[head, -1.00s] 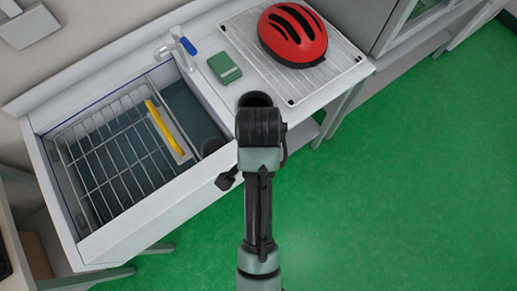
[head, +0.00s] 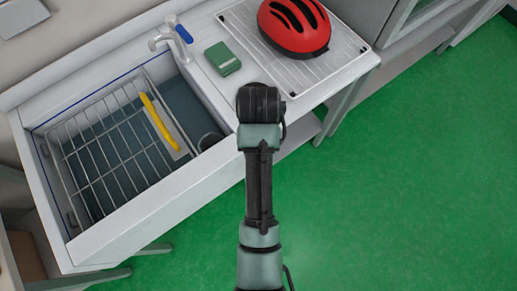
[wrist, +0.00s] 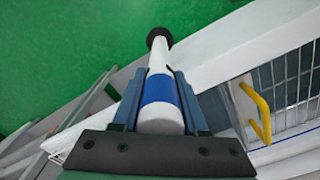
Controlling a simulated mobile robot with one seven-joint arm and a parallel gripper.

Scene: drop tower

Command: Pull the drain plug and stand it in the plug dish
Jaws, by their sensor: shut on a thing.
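My gripper (wrist: 160,100) is shut on a white tapered tube with a blue band and a black round end, which looks like the drain plug (wrist: 158,58). In the wrist view the plug points away from the palm, its black end over green floor and close to the white counter edge in the picture. In the head view my arm hides the gripper and plug. A dark round cup or opening (head: 210,141) sits at the right front corner of the sink (head: 185,105). I cannot tell whether it is the plug dish.
A wire rack (head: 105,150) with a yellow-handled tool (head: 158,120) covers much of the sink. A tap (head: 172,38) stands behind. A green block (head: 222,58) and red helmet (head: 294,26) rest to the right. Green floor (head: 410,190) is open.

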